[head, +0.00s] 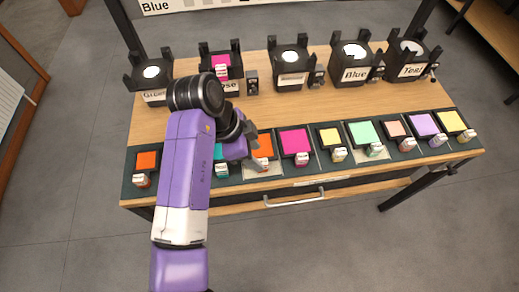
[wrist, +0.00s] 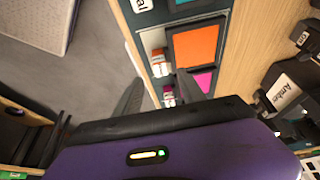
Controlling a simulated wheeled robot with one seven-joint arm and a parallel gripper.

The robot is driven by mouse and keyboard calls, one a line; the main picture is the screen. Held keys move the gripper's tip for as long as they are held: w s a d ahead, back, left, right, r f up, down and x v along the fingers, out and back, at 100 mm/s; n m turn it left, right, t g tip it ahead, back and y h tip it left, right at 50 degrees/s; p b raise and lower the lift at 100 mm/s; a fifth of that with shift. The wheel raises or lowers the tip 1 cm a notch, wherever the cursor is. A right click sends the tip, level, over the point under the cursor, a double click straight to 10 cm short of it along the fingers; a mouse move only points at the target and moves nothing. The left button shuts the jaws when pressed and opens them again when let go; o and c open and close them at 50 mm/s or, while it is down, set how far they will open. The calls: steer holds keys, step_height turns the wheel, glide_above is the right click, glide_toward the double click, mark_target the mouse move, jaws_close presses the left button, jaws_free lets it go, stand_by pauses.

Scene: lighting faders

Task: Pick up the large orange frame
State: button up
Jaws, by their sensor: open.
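The large orange frame (head: 265,146) is a dark-edged square with an orange face. It lies in the front row of the table, right of the teal one, partly hidden behind my gripper in the head view. In the wrist view its orange face (wrist: 195,47) fills the upper middle, with a small white-and-orange tag (wrist: 160,63) beside it. My gripper (wrist: 160,75) is open and empty, its two fingers apart on either side of the tag area. I cannot tell whether they touch anything. A smaller orange frame (head: 147,160) lies at the row's left end.
Teal (head: 221,152), magenta (head: 294,141), yellow (head: 330,137) and other coloured frames line the front row, each with a small tag. Black labelled holders, including Blue (head: 354,66), stand behind. Bare wood (head: 290,108) lies between the rows. A drawer handle (head: 293,200) sticks out at the front.

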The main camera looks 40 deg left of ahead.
mark_target(262, 161)
steer(key=shift+x, duration=3.05)
steer(key=shift+a, duration=0.15)
jaws_close()
